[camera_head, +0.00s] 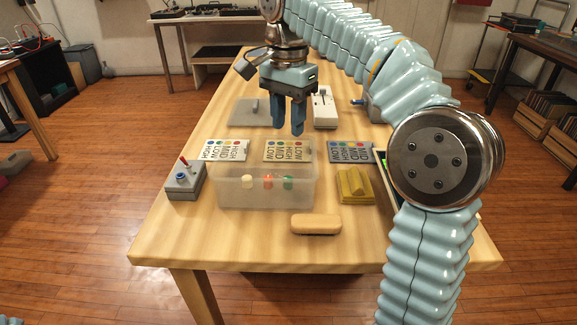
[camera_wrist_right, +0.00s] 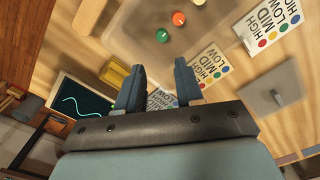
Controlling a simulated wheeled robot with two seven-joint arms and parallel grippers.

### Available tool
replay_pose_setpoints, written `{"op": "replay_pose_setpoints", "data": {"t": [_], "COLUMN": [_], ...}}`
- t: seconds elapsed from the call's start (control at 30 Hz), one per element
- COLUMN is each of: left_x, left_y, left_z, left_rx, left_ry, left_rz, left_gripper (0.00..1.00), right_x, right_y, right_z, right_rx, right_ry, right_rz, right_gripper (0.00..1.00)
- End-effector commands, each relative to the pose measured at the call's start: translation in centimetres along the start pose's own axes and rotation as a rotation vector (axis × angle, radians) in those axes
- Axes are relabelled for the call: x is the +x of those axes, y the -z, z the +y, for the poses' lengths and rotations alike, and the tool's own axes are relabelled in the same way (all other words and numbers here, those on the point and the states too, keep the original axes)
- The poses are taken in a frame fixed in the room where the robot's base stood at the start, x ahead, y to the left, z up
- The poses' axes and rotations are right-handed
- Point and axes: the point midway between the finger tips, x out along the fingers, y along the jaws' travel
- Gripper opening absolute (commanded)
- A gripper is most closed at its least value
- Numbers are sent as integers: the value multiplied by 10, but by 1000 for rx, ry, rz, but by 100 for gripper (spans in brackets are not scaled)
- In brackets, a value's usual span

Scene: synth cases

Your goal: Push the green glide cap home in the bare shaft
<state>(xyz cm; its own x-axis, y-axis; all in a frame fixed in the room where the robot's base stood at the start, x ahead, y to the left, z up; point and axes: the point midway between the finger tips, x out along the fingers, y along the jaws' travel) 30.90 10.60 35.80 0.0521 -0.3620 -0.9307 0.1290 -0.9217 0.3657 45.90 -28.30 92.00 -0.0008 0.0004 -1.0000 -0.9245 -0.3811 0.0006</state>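The green cap also shows in the right wrist view (camera_wrist_right: 162,35). I cannot pick out a bare shaft for certain; a short grey post (camera_head: 255,105) stands on a grey plate (camera_head: 238,113) behind the box. My right gripper (camera_head: 290,122) points down above the table behind the box, its fingers apart and empty. My left gripper is not in view.
A grey switch box (camera_head: 184,182) is left, a yellow block (camera_head: 355,187) right, a tan rounded bar (camera_head: 316,224) in front. A white device (camera_head: 324,108) stands behind. My right arm covers the table's right side.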

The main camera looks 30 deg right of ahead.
Motion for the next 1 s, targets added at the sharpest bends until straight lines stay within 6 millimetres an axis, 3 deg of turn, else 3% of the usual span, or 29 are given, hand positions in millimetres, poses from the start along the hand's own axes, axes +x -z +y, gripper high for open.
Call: {"op": "replay_pose_setpoints", "data": {"t": [0.4, 0.57, 0.83, 1.0], "left_x": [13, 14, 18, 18], "left_y": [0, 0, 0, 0], "left_z": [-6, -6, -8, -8], "left_rx": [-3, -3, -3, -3], "left_ry": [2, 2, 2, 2], "left_rz": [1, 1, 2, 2], "left_gripper": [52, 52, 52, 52], "right_x": [76, 88, 128, 137], "right_y": [0, 0, 0, 0], "right_z": [0, 0, -1, -2], "right_rx": [1, 0, 0, 0], "right_ry": [-1, 0, -3, -1], "right_rz": [-1, -1, -1, -1], "right_gripper": [36, 36, 36, 36]}}
